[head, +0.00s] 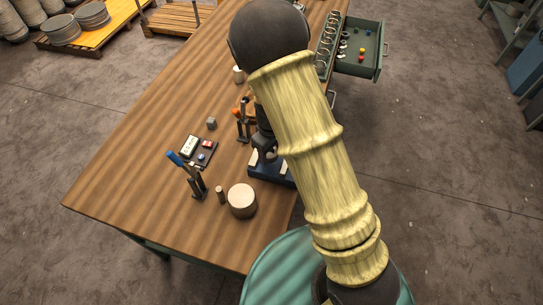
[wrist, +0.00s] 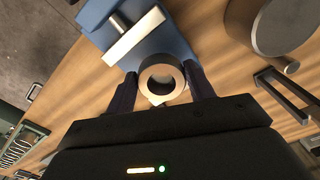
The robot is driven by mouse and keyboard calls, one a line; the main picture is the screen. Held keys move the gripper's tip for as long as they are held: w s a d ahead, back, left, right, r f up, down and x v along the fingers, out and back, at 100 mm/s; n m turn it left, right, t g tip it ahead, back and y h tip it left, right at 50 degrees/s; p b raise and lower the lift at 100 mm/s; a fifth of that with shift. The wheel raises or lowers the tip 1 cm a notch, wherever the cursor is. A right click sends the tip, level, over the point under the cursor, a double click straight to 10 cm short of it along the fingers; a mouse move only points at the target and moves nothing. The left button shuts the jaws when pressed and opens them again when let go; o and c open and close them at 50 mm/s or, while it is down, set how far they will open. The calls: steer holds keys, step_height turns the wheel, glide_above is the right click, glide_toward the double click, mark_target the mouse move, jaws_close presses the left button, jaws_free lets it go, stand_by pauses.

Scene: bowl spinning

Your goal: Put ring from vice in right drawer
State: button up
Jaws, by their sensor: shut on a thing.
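My gripper (wrist: 161,88) is shut on a pale metal ring (wrist: 147,82), with one dark finger on each side of it. The blue vice (wrist: 92,14) is just beyond the ring in the wrist view, with its pale jaw bars showing. I cannot tell whether the ring still touches the vice. In the head view the vice (head: 268,176) is at the table's right edge, partly behind my arm, and my gripper (head: 264,158) is right over it. The ring is hidden there. A green drawer (head: 377,66) is open at the table's far right, with small coloured pieces inside.
A round pale block (head: 242,201), a small peg (head: 220,195), a blue-topped tool stand (head: 190,176) and a dark tray (head: 198,151) stand left of the vice. A row of metal loops (head: 325,45) lies beside the drawer. The table's left part is clear.

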mark_target(271, 154)
step_height(271, 154, up, 6)
steer(key=shift+r+b, duration=0.25)
steer(key=shift+b, duration=0.1)
stand_by(0.5)
